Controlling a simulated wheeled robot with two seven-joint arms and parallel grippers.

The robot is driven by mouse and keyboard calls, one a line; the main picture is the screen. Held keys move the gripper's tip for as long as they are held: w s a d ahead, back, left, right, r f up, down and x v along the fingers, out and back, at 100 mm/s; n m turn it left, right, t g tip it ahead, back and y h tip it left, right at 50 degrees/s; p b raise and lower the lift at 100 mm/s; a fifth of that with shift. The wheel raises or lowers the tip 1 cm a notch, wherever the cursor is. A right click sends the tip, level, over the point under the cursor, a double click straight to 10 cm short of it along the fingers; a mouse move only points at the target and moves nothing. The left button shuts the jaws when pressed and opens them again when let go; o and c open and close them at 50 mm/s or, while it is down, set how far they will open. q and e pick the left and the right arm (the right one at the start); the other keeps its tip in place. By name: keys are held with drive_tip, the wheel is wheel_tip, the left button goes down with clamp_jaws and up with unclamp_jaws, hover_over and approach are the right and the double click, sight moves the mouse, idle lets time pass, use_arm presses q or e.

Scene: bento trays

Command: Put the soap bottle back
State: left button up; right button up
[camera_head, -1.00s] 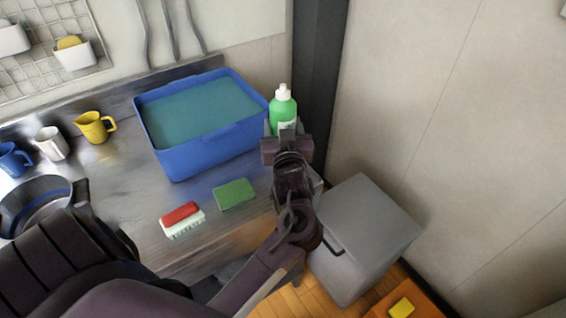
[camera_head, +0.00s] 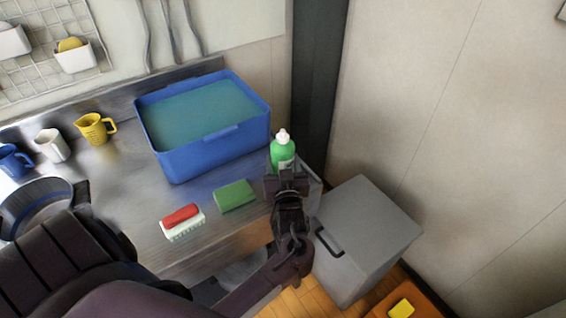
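The green soap bottle (camera_head: 283,153) with a white cap stands upright at the right end of the metal counter, near the front right corner of the blue tub (camera_head: 207,160). My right gripper (camera_head: 286,184) is at the near side of the bottle and appears shut on its lower part. The gripper hides the bottle's base, so I cannot tell whether it touches the counter. My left arm fills the lower left. A dark part at its end, by a round basin (camera_head: 40,208), may be my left gripper (camera_head: 80,192); its fingers are not clear.
A green sponge (camera_head: 235,196) and a red-and-white brush (camera_head: 182,221) lie left of my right gripper. Yellow (camera_head: 92,129), white (camera_head: 52,146) and blue (camera_head: 14,161) cups stand at left. A grey bin (camera_head: 368,238) stands on the floor at right.

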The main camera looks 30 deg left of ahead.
use_arm(q)
drive_tip(key=o, duration=1.2)
drive_tip(key=shift+f, duration=0.1)
drive_tip(key=shift+s+d, duration=0.1)
drive_tip(key=b+v, duration=0.1)
drive_tip(key=v, duration=1)
drive_tip(key=shift+s+d+b, duration=0.2)
drive_tip(key=shift+s+b, duration=0.1)
drive_tip(key=shift+b, duration=0.1)
